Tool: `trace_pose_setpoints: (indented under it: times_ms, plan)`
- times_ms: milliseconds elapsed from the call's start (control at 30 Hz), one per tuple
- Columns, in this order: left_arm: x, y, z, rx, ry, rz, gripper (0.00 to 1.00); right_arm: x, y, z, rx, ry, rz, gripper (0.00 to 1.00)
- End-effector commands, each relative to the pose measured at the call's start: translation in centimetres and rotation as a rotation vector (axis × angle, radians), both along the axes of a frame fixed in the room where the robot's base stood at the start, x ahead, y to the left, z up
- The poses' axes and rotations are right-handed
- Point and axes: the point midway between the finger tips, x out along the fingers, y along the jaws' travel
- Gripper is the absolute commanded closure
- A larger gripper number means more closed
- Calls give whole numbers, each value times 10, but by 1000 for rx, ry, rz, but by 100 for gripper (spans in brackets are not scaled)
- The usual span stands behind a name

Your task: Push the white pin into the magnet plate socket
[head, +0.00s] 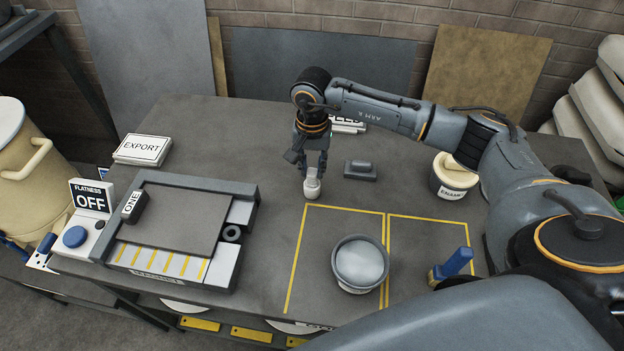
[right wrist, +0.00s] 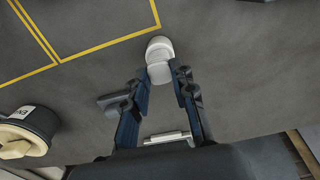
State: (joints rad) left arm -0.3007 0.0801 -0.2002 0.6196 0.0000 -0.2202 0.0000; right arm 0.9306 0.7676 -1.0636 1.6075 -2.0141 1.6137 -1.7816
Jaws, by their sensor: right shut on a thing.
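The white pin (head: 312,188) is between the fingertips of my right gripper (head: 313,170), just above or on the table; I cannot tell which. The right wrist view shows the pin (right wrist: 159,52) at the ends of the right gripper's fingers (right wrist: 163,78), its rounded end pointing away. The magnet plate (head: 170,228) lies on the table to the left, apart from the gripper. A dark round socket (head: 232,233) shows at its right side, with nothing white in it. My left gripper is not in view.
A grey bowl (head: 359,262) stands on the yellow-lined area, with a blue-handled brush (head: 452,266) to its right. A dark block (head: 361,170) and a labelled tub (head: 453,177) stand right of the gripper. An EXPORT box (head: 142,149) and FLATNESS sign (head: 90,197) are left.

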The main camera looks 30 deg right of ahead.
Motion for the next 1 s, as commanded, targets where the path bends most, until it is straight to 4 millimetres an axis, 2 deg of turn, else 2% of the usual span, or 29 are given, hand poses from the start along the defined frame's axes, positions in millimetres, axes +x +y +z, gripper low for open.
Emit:
trace_pose_setpoints:
  times_ms: [1000]
  plan:
    - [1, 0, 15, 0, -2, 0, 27, 1, 0, 36, -1, -2, 0, 100]
